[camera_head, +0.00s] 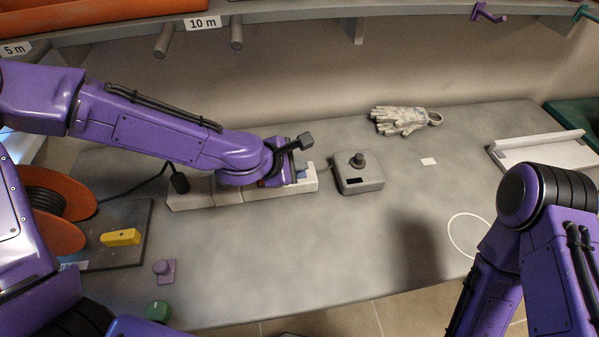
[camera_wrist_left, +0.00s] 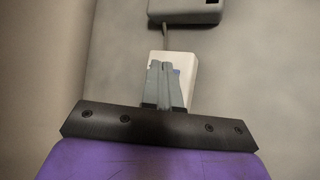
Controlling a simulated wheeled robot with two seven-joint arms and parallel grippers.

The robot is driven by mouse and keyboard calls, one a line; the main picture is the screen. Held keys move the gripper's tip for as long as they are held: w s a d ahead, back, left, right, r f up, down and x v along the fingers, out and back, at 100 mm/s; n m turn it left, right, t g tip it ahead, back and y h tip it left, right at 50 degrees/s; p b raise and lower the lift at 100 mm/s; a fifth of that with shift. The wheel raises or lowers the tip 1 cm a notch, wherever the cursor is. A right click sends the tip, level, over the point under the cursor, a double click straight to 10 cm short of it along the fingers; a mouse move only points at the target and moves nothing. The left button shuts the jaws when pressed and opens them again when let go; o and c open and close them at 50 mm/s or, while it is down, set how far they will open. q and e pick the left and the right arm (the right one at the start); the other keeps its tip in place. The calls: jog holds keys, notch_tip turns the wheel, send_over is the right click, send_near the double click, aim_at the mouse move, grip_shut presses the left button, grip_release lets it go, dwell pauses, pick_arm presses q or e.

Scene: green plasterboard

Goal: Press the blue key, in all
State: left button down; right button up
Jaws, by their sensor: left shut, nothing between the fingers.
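A long pale block (camera_head: 310,180) lies on the grey table, left of the middle in the head view. Its end also shows in the left wrist view (camera_wrist_left: 187,66). A small patch of the blue key (camera_wrist_left: 177,71) shows on that end, beside my fingertips; the rest is hidden behind the fingers. My left gripper (camera_head: 300,166) is shut and empty, with its fingers over the right end of the block. In the left wrist view, its two grey fingers (camera_wrist_left: 164,75) are together. I cannot tell whether they touch the key. My right gripper is out of view.
A grey box (camera_head: 362,184) with a dark knob stands right of the block. Grey gloves (camera_head: 403,121), a white tray (camera_head: 545,154) and a white ring mark (camera_head: 466,236) are farther right. An orange reel (camera_head: 52,215) and a yellow piece (camera_head: 121,237) are at left.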

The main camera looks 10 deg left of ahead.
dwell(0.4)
pick_arm(q)
jog(key=shift+f, duration=0.45)
jog(key=shift+f+b, duration=0.35)
jog(key=shift+b, duration=0.2)
dwell(0.5)
jog(key=shift+r+p, duration=0.8)
jog(key=shift+p, duration=0.1)
notch_tip(320, 180, up, 5)
jog(key=p, duration=0.5)
jog(key=shift+r, duration=0.1)
dwell(0.3)
